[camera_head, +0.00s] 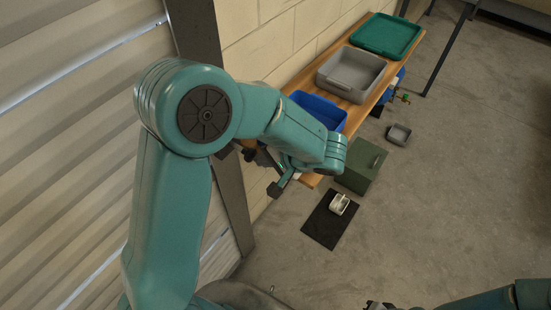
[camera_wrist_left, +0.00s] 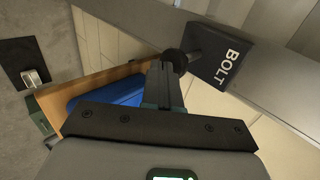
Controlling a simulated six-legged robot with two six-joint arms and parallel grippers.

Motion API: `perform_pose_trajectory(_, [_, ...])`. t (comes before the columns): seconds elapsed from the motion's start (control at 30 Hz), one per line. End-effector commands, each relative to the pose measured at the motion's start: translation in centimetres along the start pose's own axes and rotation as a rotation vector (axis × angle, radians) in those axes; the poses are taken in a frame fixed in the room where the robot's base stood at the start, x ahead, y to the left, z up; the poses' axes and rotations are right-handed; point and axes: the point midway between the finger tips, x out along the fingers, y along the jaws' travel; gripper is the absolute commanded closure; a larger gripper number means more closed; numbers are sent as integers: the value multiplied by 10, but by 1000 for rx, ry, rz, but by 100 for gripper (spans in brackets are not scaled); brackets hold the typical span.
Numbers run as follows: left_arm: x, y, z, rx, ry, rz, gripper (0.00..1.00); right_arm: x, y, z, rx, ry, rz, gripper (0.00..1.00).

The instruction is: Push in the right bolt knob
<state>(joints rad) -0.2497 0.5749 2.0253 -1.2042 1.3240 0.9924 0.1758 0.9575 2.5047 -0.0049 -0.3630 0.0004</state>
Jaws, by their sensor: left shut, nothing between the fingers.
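The bolt knob (camera_wrist_left: 176,59) is round and black and shows in the left wrist view beside a dark plate (camera_wrist_left: 221,66) marked BOLT on the grey door post. My left gripper (camera_wrist_left: 161,75) is shut and empty, with its tips right by the knob. I cannot tell whether they touch it. In the head view my left gripper (camera_head: 279,187) is by the post's right side, and my arm hides the knob there. My right gripper (camera_head: 379,305) shows only in part at the bottom edge.
A wooden bench (camera_head: 311,180) along the block wall holds a blue bin (camera_head: 322,108), a grey bin (camera_head: 352,75) and a green tray (camera_head: 388,36). A green box (camera_head: 361,167) and a black mat (camera_head: 322,227) are on the floor. The floor at the right is clear.

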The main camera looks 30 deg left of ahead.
Motion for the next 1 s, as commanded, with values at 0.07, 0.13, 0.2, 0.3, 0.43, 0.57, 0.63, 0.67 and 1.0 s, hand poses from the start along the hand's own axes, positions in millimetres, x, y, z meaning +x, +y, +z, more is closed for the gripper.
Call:
perform_pose_trajectory(0.07, [2,-2,0,0,0,0,100,-1,0,0,0,0,0,100])
perform_pose_trajectory(0.13, [2,-2,0,0,0,0,100,-1,0,0,0,0,0,100])
perform_pose_trajectory(0.2, [3,-2,0,0,0,0,100,-1,0,0,0,0,0,100])
perform_pose_trajectory(0.3, [2,-2,0,0,0,0,100,-1,0,0,0,0,0,100])
perform_pose_trajectory(0.43, [9,-4,0,-3,0,1,100,5,2,0,0,0,0,100])
perform_pose_trajectory(0.57, [26,-18,0,-6,-1,1,100,18,7,0,0,0,0,100])
perform_pose_trajectory(0.63, [31,-24,0,-4,-1,0,100,21,8,0,0,0,0,100])
perform_pose_trajectory(0.67, [32,-27,0,-4,0,-1,100,22,8,0,0,0,0,100])
perform_pose_trajectory(1.0, [33,-31,0,0,-2,-4,100,20,7,0,0,0,0,100])
